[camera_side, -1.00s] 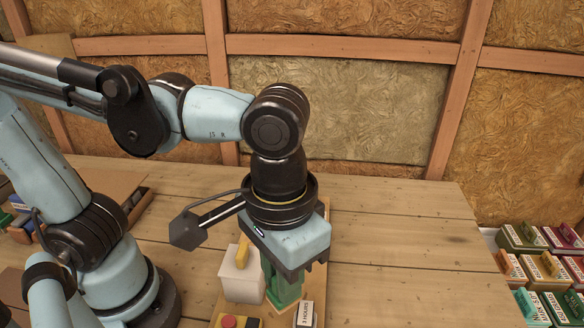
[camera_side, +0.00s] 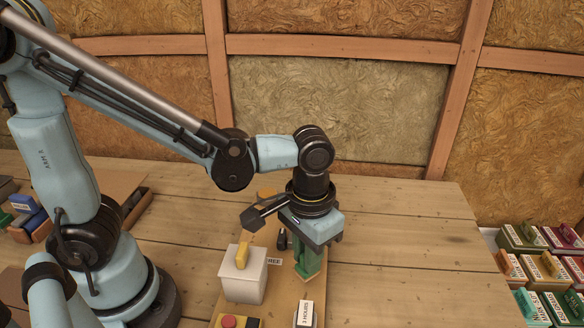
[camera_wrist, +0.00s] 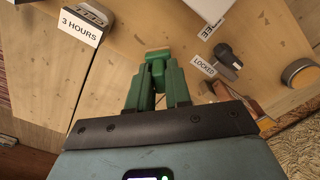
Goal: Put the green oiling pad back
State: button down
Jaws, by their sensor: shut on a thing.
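My gripper (camera_side: 308,262) points down over the wooden board, right of the white box. Its fingers are green and shut on the green oiling pad (camera_wrist: 157,72), which has a green grip and a tan lower end. In the side view the fingers mostly hide the pad, with a tan part at the bottom. I cannot tell whether the pad touches the board.
A white box with a yellow handle (camera_side: 245,272) stands beside my gripper. The board also carries a red button (camera_side: 228,322), a "3 HOURS" sign (camera_side: 305,313) and a "LOCKED" knob (camera_wrist: 228,56). Coloured boxes (camera_side: 548,268) stand far right; bare table lies between.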

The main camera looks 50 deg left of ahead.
jog(key=shift+f, duration=0.95)
jog(key=shift+f, duration=0.1)
jog(key=c, duration=1.1)
grip_release()
jog(key=shift+o, duration=0.2)
notch_tip(320, 180, up, 12)
jog(key=w+a+f+t, duration=0.1)
jog(key=a+f+t, duration=0.2)
jog(key=a+t, duration=0.4)
jog(key=shift+w+a, duration=0.4)
jog(key=shift+a, duration=2.65)
